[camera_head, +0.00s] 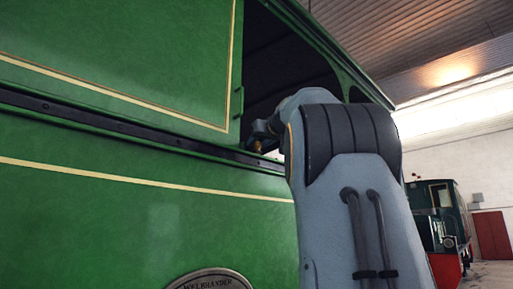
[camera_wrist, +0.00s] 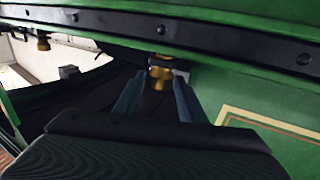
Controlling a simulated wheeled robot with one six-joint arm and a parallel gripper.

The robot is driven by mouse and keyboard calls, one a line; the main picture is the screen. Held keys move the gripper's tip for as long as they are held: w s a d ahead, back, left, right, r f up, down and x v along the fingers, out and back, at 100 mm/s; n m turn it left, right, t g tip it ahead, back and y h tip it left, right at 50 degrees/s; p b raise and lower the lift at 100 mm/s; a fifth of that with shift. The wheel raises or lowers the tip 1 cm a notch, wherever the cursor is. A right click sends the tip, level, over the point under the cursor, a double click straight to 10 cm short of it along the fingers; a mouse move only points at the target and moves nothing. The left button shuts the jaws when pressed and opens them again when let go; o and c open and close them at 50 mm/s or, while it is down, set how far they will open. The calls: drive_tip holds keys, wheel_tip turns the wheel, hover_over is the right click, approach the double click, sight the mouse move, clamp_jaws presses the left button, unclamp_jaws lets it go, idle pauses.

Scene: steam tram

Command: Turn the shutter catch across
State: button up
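The shutter catch (camera_wrist: 161,73), a small brass piece on a dark mount under the black rail, shows in the wrist view between my fingertips. My gripper (camera_wrist: 158,82) has its two blue-grey fingers apart, one on each side of the catch, with a narrow gap visible beside it. Whether either finger touches it I cannot tell. In the head view my gripper (camera_head: 264,130) is mostly hidden behind my arm, at the window opening's lower corner, with a bit of brass beside it. The green shutter panel (camera_head: 120,50) stands left of the opening.
A black bolted rail (camera_wrist: 235,38) runs along the green tram side (camera_head: 130,220). A second brass fitting (camera_wrist: 43,41) hangs from the rail at the left. A dark window opening (camera_head: 280,60) lies beyond the shutter. Another engine (camera_head: 440,215) stands far right.

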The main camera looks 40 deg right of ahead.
drive_tip(key=b+v, duration=0.2)
drive_tip(key=v, duration=0.4)
drive_tip(key=shift+b, duration=0.4)
drive_tip(key=shift+s, duration=0.1)
